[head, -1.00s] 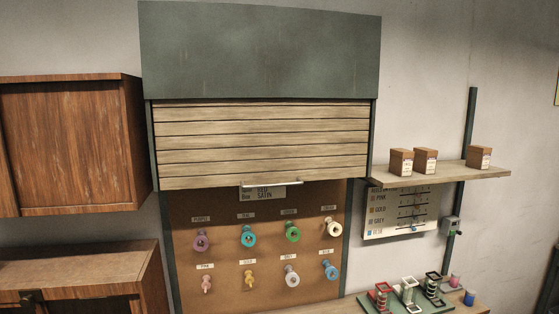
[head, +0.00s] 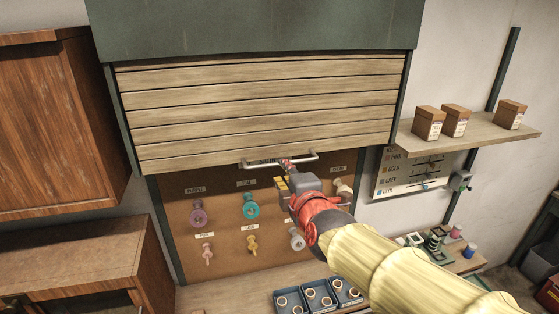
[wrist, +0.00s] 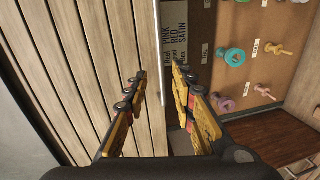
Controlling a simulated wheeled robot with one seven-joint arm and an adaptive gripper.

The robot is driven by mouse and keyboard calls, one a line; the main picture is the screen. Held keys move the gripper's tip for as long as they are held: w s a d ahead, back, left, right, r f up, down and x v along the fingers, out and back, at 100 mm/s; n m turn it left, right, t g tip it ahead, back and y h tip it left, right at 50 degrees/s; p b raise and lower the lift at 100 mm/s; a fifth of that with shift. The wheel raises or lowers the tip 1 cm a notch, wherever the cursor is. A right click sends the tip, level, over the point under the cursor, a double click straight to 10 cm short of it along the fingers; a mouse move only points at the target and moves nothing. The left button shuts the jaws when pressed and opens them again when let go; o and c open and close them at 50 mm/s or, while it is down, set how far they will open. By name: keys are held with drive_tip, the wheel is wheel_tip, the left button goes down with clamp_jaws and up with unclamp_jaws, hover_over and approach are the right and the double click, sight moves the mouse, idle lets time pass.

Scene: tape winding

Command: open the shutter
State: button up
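The wooden slatted shutter (head: 260,100) hangs part-way down under a dark green housing, and the board of spools shows below it. Its pale bar handle (head: 300,159) runs along the bottom edge. My gripper (head: 285,172) is at the middle of the handle. In the wrist view the shutter's slats (wrist: 95,60) fill the left side. The handle (wrist: 161,60) stands as a thin pale bar between the two yellow-and-black fingers of my gripper (wrist: 160,78). The fingers are apart, with gaps to the bar. My arm hides part of the board.
The brown pegboard (head: 225,235) holds several coloured spools on pegs. A wooden cabinet (head: 50,120) is at left, and a shelf (head: 470,142) with 3 small boxes is at right. Blue trays (head: 320,296) sit on the bench below.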

sight(277, 165)
drive_tip(key=x, duration=0.8)
drive_tip(key=shift+f, duration=0.1)
drive_tip(key=shift+c, duration=1.2)
drive_tip(key=c, duration=0.4)
clamp_jaws()
